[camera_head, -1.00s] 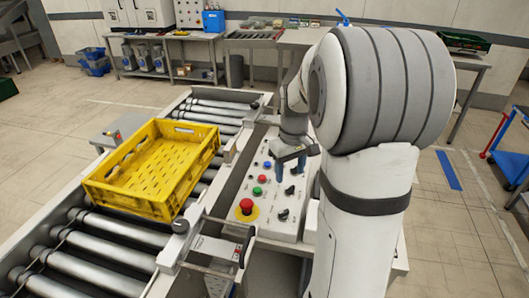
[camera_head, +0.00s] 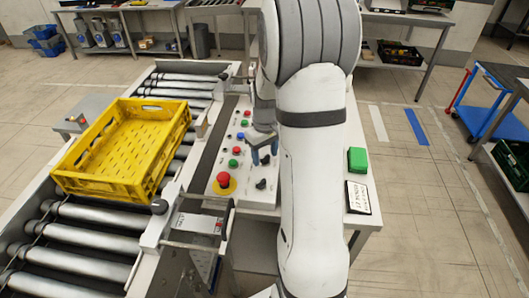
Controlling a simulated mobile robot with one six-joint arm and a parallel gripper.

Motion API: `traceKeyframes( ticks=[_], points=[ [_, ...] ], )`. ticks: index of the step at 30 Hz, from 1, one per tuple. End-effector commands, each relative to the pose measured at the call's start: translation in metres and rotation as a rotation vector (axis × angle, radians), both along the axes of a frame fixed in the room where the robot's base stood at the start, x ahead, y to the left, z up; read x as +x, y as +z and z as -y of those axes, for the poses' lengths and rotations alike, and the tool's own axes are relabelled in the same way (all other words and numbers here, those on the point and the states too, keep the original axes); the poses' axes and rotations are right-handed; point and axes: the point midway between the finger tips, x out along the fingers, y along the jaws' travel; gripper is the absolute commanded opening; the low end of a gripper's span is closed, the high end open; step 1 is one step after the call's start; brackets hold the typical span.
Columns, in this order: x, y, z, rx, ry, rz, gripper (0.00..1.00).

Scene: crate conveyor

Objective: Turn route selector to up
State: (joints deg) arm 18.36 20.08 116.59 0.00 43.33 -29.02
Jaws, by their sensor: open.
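The control panel (camera_head: 240,190) stands beside the conveyor, with coloured buttons and black selector knobs on its pale top. One black knob (camera_head: 261,184) shows near the panel's front, just in front of my gripper. A second dark knob (camera_head: 265,160) shows at my fingertips; whether they touch it is unclear. I cannot tell which knob is the route selector, nor read labels or knob positions. My gripper (camera_head: 264,155) is open, pointing down over the panel's right side. My arm hides the panel's right edge and part of its far end.
A red emergency button (camera_head: 223,180) on a yellow base sits at the panel's front left. A yellow crate (camera_head: 75,186) rests on the conveyor rollers (camera_head: 75,265). A green box (camera_head: 357,160) and a small sign (camera_head: 362,197) lie right of my arm.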

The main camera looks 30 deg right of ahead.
Motion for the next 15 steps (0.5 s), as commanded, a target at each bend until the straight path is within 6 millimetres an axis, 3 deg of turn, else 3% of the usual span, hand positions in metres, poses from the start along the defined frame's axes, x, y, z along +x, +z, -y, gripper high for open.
traceKeyframes(
  ticks=[2, 15],
  points=[
    [0.0001, 0.0001, -0.0002, 0.0, 0.0, 0.0, 0.53],
    [0.0003, 0.0005, -0.0008, 0.0, 0.001, 0.0, 0.17]
  ],
)
